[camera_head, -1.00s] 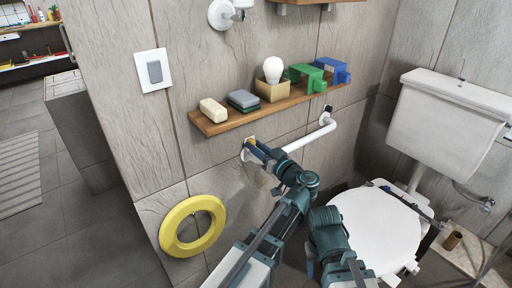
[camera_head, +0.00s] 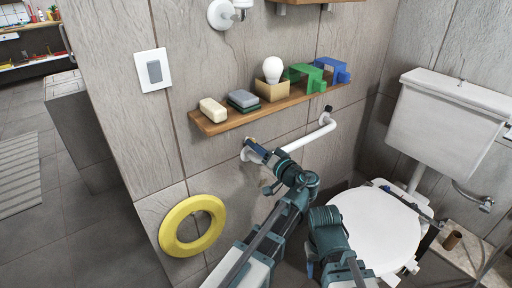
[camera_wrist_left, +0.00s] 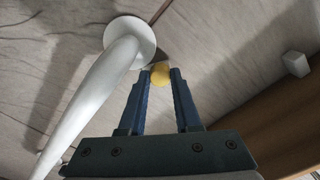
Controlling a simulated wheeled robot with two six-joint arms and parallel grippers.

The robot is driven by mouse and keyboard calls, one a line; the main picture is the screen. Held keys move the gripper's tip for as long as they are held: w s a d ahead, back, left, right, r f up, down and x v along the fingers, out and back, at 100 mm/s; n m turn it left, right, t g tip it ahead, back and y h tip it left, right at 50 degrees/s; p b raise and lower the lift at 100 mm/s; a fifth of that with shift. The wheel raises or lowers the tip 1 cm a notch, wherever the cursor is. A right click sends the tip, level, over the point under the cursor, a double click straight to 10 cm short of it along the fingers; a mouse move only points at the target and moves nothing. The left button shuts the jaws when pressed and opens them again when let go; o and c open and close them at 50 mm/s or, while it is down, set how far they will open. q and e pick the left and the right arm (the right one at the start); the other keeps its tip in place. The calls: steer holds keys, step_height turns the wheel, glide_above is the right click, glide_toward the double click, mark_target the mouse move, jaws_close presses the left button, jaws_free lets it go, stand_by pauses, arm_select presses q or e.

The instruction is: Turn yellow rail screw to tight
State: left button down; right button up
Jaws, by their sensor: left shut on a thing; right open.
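The yellow rail screw (camera_wrist_left: 160,73) sits by the wall flange of the white grab rail (camera_wrist_left: 92,103). In the left wrist view it is between the fingertips of my left gripper (camera_wrist_left: 160,79), which is shut on it. In the head view the left gripper (camera_head: 256,149) reaches the rail's left end, and only a bit of the yellow screw (camera_head: 250,140) shows past the fingers. The white rail (camera_head: 312,136) runs right from there below the shelf. My right arm is in the head view at bottom centre; its fingers cannot be made out.
A wooden shelf (camera_head: 225,122) above the rail holds soap, a sponge, a bulb in a box, and green and blue holders. A yellow ring (camera_head: 170,228) is on the wall at lower left. A white toilet (camera_head: 375,225) stands at right.

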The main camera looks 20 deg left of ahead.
arm_select(q)
steer(key=m, duration=1.1)
steer(key=shift+m, duration=0.4)
stand_by(0.4)
steer(key=c, duration=0.6)
jaws_free()
